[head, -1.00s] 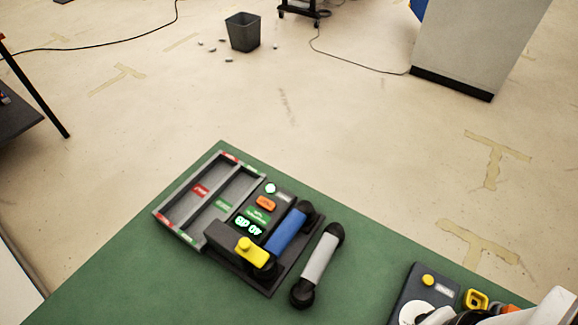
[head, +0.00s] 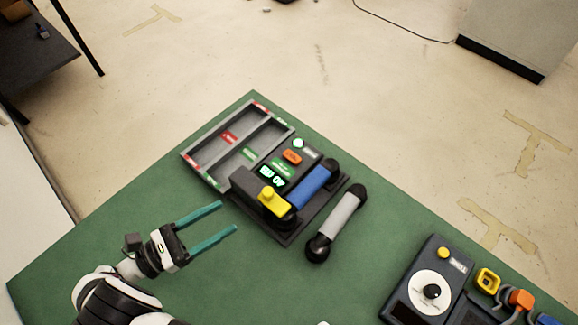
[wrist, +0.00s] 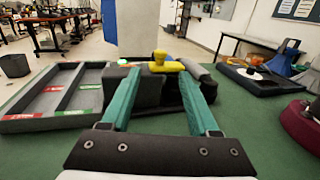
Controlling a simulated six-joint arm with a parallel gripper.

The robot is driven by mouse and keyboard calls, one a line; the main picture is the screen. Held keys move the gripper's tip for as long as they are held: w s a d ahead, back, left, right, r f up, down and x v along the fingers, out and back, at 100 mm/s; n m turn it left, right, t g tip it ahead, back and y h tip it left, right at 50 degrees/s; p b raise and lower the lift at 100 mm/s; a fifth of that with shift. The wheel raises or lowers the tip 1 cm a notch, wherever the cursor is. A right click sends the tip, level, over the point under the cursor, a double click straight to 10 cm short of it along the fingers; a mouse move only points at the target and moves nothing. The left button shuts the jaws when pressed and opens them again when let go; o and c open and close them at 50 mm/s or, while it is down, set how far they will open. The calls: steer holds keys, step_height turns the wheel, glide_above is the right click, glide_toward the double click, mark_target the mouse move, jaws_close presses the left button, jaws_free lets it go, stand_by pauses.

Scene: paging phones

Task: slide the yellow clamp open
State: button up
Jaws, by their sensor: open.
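The yellow clamp (head: 272,201) is a small slider with an upright knob, on the dark block at the front of the phone base (head: 285,234). A blue handset (head: 309,187) lies on the base just behind and right of it. In the wrist view the clamp (wrist: 165,63) shows between and beyond my finger tips. My gripper (head: 229,216) is open and empty, its teal fingers apart and pointing at the base from the left. It stands clear of the clamp. The wrist view also shows both fingers (wrist: 158,100).
A grey handset (head: 336,224) lies right of the base. A grey two-part tray (head: 210,178) with red and green labels adjoins the base's left side. A dial unit (head: 432,290) with a yellow button stands at the right. Green table is bare in front of the base.

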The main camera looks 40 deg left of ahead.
mark_target(274, 200)
steer(key=x, duration=1.5)
jaws_close()
stand_by(0.7)
